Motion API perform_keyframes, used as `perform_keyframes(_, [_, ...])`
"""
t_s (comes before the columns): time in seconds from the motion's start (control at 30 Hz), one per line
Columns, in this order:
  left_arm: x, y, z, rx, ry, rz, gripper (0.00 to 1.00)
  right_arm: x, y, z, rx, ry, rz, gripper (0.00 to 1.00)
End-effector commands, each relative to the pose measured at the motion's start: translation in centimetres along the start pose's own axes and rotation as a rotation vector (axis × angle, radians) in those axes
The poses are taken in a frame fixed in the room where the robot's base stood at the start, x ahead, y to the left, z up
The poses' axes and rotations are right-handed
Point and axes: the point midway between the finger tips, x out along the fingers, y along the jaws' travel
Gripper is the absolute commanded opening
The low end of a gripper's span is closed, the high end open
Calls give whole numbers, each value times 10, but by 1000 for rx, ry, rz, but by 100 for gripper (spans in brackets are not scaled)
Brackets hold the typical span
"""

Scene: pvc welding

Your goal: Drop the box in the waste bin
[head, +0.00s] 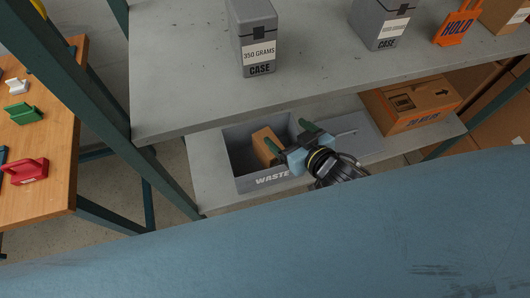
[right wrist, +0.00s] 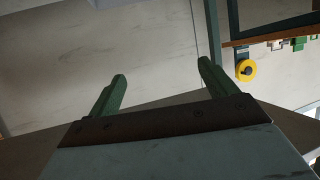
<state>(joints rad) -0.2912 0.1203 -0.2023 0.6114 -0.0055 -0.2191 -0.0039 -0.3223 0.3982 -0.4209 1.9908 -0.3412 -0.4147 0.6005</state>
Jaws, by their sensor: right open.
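The grey waste bin (head: 238,172), marked WASTE, sits on the lower shelf in the head view. A small brown box (head: 264,143) shows within the bin's opening; it looks tilted, and my gripper hides part of its right side. My right gripper (head: 291,138) is over the right part of the bin, beside the box, with its green fingers spread. In the right wrist view the fingers (right wrist: 163,82) are apart with nothing between them, and the box is not seen there. My left gripper is not in view.
A cardboard box (head: 412,103) stands right of the bin. A wooden table (head: 55,180) with coloured clamps is at left.

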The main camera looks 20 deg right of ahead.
Motion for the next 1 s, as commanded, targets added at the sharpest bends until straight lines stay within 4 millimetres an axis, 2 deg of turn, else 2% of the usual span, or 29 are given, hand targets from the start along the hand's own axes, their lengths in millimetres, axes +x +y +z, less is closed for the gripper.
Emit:
perform_keyframes(0.1, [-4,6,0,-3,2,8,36,-20,0,0,-1,-1,0,84])
perform_keyframes(0.33, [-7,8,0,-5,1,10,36,-36,0,0,-1,1,0,84])
perform_keyframes(0.87, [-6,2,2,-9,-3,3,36,-37,0,0,-1,0,0,84])
perform_keyframes(0.97, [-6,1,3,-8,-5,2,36,-34,4,12,-5,-23,9,84])
perform_keyframes(1.0, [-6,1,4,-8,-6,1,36,-30,7,23,-9,-45,16,84])
